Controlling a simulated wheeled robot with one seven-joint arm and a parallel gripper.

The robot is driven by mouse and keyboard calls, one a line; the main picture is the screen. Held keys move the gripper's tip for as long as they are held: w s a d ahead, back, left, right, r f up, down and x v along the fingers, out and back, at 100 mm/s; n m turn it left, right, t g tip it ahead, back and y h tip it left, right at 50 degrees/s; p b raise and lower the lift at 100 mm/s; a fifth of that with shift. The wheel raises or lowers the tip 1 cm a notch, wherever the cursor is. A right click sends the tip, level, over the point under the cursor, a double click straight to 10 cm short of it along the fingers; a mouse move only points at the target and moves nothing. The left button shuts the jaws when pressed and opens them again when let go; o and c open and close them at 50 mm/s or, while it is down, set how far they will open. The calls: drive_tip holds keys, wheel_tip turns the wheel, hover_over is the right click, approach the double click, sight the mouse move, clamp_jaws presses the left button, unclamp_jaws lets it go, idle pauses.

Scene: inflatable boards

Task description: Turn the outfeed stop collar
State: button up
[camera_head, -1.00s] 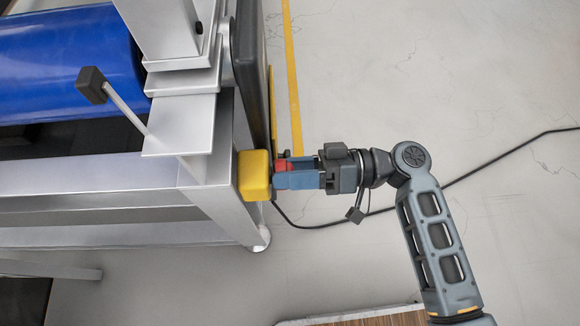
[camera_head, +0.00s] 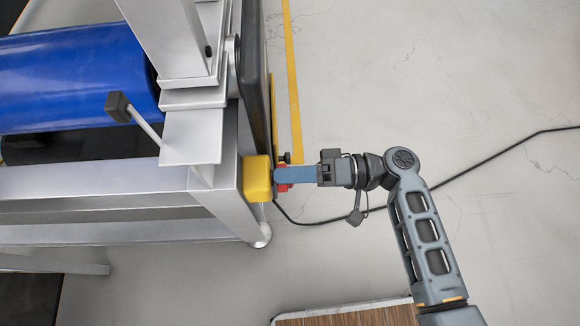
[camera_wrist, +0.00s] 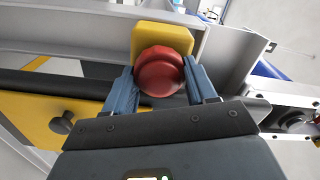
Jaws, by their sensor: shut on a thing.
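The collar, a red ribbed round knob (camera_wrist: 160,72), sits on a yellow box (camera_wrist: 162,38) in the wrist view. In the head view the yellow box (camera_head: 257,178) is on the corner leg of the metal frame, with a little of the red collar (camera_head: 282,188) showing. My gripper (camera_wrist: 162,84) has one blue-grey finger on each side of the collar and is shut on it. In the head view my gripper (camera_head: 283,179) reaches the collar from the right, and its near finger hides most of it.
A blue roller (camera_head: 75,75) lies in the metal frame (camera_head: 110,182) at left. A black-capped lever (camera_head: 118,106) sticks up near the corner. A black cable (camera_head: 500,163) crosses the floor, and a wooden-topped board (camera_head: 350,316) lies at the bottom.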

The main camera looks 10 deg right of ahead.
drive_tip(key=shift+m+p, duration=0.3)
drive_tip(key=shift+m, duration=0.3)
drive_tip(key=o, duration=1.1)
drive_tip(key=shift+c, duration=0.2)
drive_tip(key=d, duration=0.7)
drive_tip(key=shift+d, duration=0.35)
drive_tip(key=shift+s+f, duration=0.1)
drive_tip(key=shift+s, duration=0.05)
